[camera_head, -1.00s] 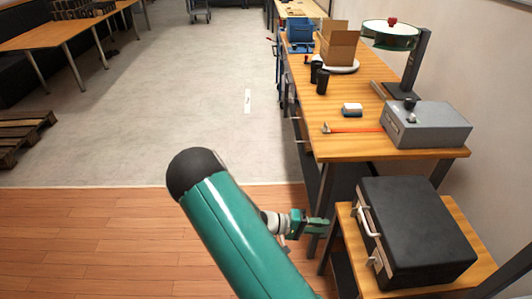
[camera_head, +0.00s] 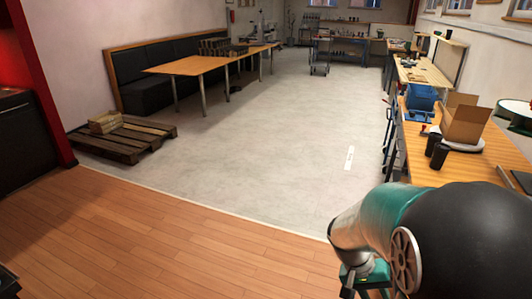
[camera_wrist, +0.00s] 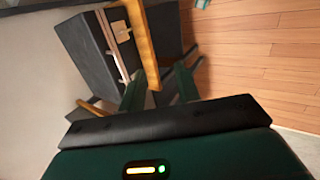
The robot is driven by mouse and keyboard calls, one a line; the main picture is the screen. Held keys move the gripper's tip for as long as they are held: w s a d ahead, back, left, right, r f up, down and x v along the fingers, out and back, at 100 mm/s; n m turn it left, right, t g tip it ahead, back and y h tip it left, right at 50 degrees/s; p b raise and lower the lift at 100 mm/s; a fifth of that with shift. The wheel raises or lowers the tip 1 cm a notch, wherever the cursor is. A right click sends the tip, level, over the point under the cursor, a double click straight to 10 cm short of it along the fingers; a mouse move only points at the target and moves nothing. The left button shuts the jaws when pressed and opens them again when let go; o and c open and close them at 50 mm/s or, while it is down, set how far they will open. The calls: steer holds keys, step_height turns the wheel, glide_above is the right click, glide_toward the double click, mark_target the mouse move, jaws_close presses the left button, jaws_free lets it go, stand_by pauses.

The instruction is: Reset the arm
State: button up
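My gripper (camera_wrist: 160,88) shows in the wrist view with its two green fingers apart and nothing held between them. Beyond the fingers are the black case (camera_wrist: 88,50) with its pale handle and the wooden edge of its stand (camera_wrist: 146,45). In the head view my green arm with its large black joint fills the lower right corner. The fingers cannot be made out there.
A pallet (camera_head: 125,140) lies at left. The middle floor (camera_head: 255,150) is clear.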

steer(key=s+a+r+n+t+y, duration=0.1)
steer(key=s+a+r+t, duration=0.1)
steer(key=r, duration=0.4)
steer(key=s+a+r+n+t+y, duration=0.2)
steer(key=s+a+r+t, duration=0.1)
steer(key=a+r, duration=0.3)
steer(key=s+a+r+n+t+y, duration=0.1)
steer(key=s+a+r+t+y, duration=0.1)
steer(key=r, duration=0.4)
steer(key=shift+s+a+r+n+t, duration=0.2)
steer(key=shift+s+a+n+t, duration=0.1)
steer(key=shift+a+t, duration=0.6)
